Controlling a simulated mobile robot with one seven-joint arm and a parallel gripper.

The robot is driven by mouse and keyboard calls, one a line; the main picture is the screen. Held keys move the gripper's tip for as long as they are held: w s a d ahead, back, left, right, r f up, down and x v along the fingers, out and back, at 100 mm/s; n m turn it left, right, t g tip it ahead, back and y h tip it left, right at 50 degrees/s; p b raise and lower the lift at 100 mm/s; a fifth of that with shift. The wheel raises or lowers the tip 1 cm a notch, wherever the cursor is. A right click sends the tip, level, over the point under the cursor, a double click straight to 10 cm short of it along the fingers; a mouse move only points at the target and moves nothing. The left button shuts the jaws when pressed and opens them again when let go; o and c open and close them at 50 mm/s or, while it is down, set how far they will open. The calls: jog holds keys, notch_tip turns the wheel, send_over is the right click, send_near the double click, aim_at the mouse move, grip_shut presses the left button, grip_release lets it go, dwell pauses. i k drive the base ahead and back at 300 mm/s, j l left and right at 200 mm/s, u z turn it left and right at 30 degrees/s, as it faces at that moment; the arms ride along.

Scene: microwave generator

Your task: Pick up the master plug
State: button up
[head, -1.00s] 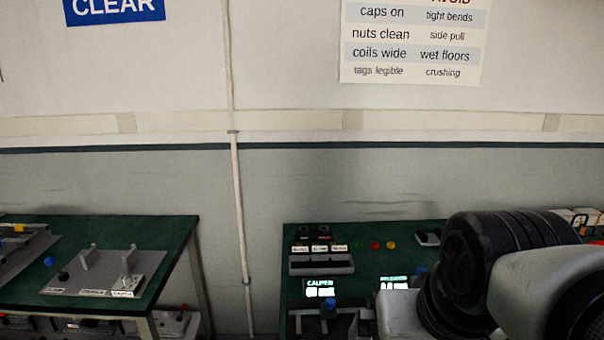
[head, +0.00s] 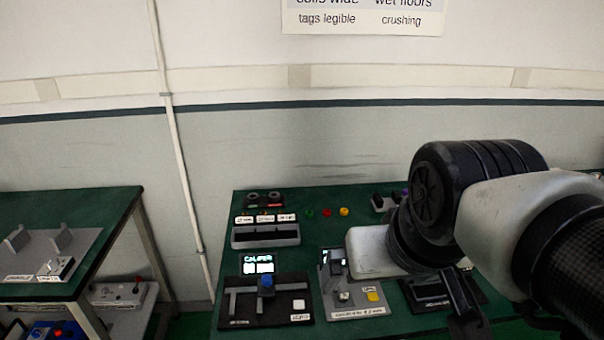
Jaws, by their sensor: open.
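I cannot tell for certain which thing is the master plug. Small dark round pieces (head: 264,196) stand at the back left of the green bench (head: 375,318) in the head view, behind a grey rack (head: 265,235) with white labels. They are too small to identify. My arm comes in from the right and covers part of the bench's middle and right. I cannot make out my gripper or its fingertips.
A caliper station (head: 265,300) with a lit display (head: 258,264) stands at the bench's front left. A grey fixture (head: 355,300) with a yellow pad and a dark fixture (head: 440,290) are to its right. Another green table (head: 105,208) is at left, across a gap.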

aim_at(342, 291)
jog(key=k+j+z, duration=0.5)
jog(key=k, duration=0.4)
jog(key=j, duration=0.1)
